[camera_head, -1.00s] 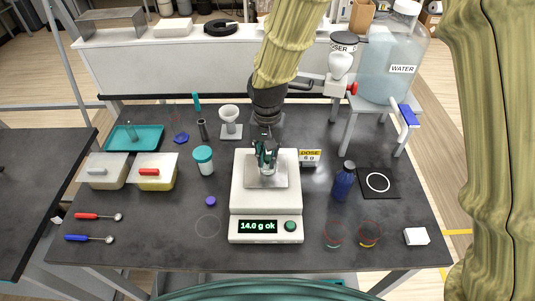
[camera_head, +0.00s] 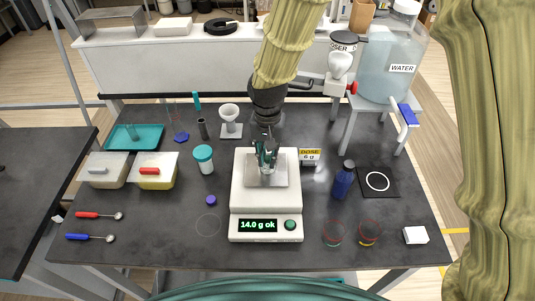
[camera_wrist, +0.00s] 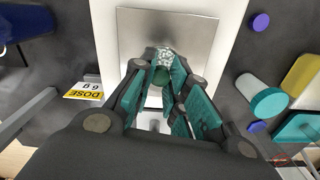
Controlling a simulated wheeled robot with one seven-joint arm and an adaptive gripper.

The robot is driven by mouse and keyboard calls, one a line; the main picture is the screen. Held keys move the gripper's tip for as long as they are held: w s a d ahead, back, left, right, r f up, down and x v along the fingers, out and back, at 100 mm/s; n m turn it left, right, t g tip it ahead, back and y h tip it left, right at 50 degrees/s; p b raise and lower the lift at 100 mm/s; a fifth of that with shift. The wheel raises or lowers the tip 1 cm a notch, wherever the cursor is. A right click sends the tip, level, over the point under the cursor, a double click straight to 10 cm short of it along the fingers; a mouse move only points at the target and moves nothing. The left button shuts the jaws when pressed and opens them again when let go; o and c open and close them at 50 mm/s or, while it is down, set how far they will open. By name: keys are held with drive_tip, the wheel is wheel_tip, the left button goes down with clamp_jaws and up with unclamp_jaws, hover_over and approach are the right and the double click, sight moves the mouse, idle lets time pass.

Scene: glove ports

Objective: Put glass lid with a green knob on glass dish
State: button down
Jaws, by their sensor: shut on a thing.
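My gripper (camera_head: 266,152) is over the steel pan of the white scale, pointing down. In the wrist view my gripper (camera_wrist: 160,88) is shut on a dark green knob (camera_wrist: 161,75). The clear glass of the lid under the knob is too faint to trace. White pellets (camera_wrist: 165,57) show just beyond the knob, over the pan. They appear to lie in the glass dish, whose rim I cannot make out behind the fingers. I cannot tell whether lid and dish touch.
The scale (camera_head: 246,206) reads "14.0 g ok". A faint clear ring (camera_head: 208,225) lies left of it. A DOSE sign (camera_head: 310,155) and blue bottle (camera_head: 343,182) stand to the right. A white-and-teal jar (camera_head: 204,160) stands to the left.

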drive_tip(key=shift+f, duration=0.3)
idle(0.4)
drive_tip(key=c, duration=1.3)
unclamp_jaws()
wheel_tip(320, 180, up, 12)
drive_tip(key=shift+a, duration=0.1)
